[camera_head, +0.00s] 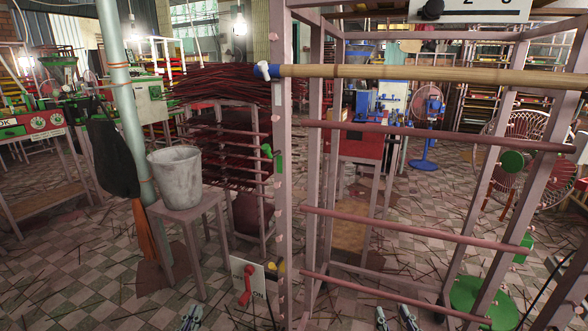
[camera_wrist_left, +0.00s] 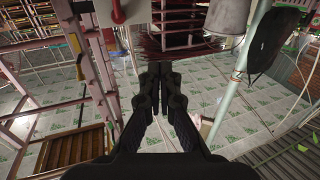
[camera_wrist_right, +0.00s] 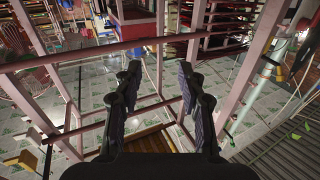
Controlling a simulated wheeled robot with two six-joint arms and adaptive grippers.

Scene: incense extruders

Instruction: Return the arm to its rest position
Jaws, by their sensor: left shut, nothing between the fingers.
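My left gripper (camera_head: 190,318) shows only its tips at the bottom edge of the head view, over the tiled floor. In the left wrist view its fingers (camera_wrist_left: 158,72) are together with nothing between them. My right gripper (camera_head: 395,318) shows its two separate fingertips at the bottom edge, in front of the rack's lower rungs. In the right wrist view its fingers (camera_wrist_right: 159,72) are spread apart and empty. Most of both arms is outside the head view.
A pink metal rack (camera_head: 282,180) with red rungs (camera_head: 400,231) stands close ahead. A bamboo pole (camera_head: 420,75) lies across it. A grey bucket (camera_head: 177,178) sits on a stool (camera_head: 190,211) at left. A red switch (camera_head: 246,285) is low on the rack. Tiled floor is open at lower left.

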